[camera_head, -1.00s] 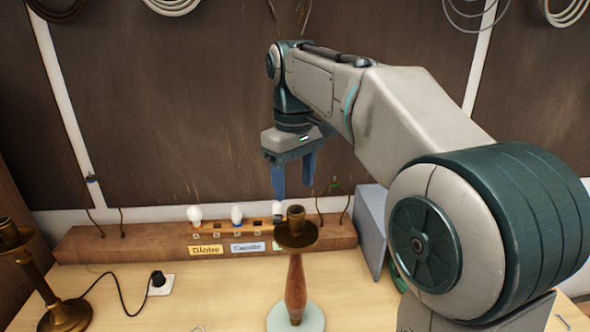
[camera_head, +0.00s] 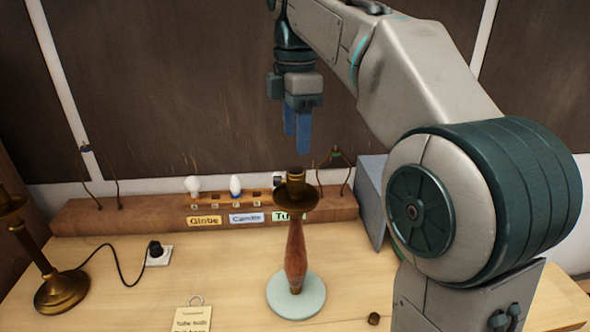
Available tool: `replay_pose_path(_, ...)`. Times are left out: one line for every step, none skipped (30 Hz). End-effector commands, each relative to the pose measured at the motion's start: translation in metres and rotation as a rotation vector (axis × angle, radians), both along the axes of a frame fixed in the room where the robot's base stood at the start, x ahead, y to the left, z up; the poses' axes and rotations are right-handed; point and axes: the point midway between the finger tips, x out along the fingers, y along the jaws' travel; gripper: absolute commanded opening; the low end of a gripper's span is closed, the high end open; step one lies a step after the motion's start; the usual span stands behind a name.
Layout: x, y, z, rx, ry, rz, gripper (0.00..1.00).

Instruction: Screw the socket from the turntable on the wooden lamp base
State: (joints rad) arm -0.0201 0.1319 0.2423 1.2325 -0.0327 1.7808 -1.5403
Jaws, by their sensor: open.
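The wooden lamp base (camera_head: 296,252) stands upright, a turned reddish-brown stem on the pale round turntable (camera_head: 310,300). A brass socket (camera_head: 295,184) sits at the top of the stem, above a dark dish-like collar (camera_head: 305,201). Whether it is screwed tight cannot be told. My gripper (camera_head: 297,143) points down with its blue fingers apart and empty. In the picture it is just above the socket; the fingers look clear of it. Their exact distance in depth is unclear.
A wooden bulb rack (camera_head: 130,215) with Globe, Candle and partly hidden third labels stands behind. A brass lamp (camera_head: 62,290) with a cord to a plug is at left. A note card (camera_head: 191,319) and a small brown piece (camera_head: 374,319) lie near the front.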

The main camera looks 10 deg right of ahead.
Motion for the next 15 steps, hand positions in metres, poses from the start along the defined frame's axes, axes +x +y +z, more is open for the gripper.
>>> replay_pose_path(-0.001, 0.0, -0.01, -0.001, 0.004, -0.001, 0.57)
replay_pose_path(0.0, 0.0, -0.015, -0.001, 0.003, -0.001, 0.57)
replay_pose_path(-0.001, 0.0, -0.022, -0.001, 0.004, -0.001, 0.57)
replay_pose_path(-0.001, 0.0, -0.028, -0.001, 0.003, -0.001, 0.57)
replay_pose_path(-0.001, 0.0, -0.033, -0.001, 0.003, -0.001, 0.57)
replay_pose_path(-0.001, 0.0, -0.04, -0.001, 0.003, -0.001, 0.57)
replay_pose_path(-0.001, 0.0, -0.045, -0.001, 0.004, -0.001, 0.57)
replay_pose_path(-0.001, 0.0, -0.051, -0.001, 0.004, -0.001, 0.57)
replay_pose_path(-0.001, 0.0, -0.058, -0.001, 0.003, -0.002, 0.57)
replay_pose_path(-0.001, 0.0, -0.063, 0.0, 0.005, -0.002, 0.57)
replay_pose_path(-0.001, 0.0, -0.068, 0.0, 0.003, -0.002, 0.57)
replay_pose_path(-0.001, 0.0, -0.075, 0.0, 0.004, -0.002, 0.57)
replay_pose_path(-0.001, 0.0, -0.08, 0.0, 0.003, -0.002, 0.57)
replay_pose_path(-0.001, 0.0, -0.084, 0.0, 0.003, -0.002, 0.57)
replay_pose_path(-0.001, 0.0, -0.09, 0.0, 0.003, -0.002, 0.57)
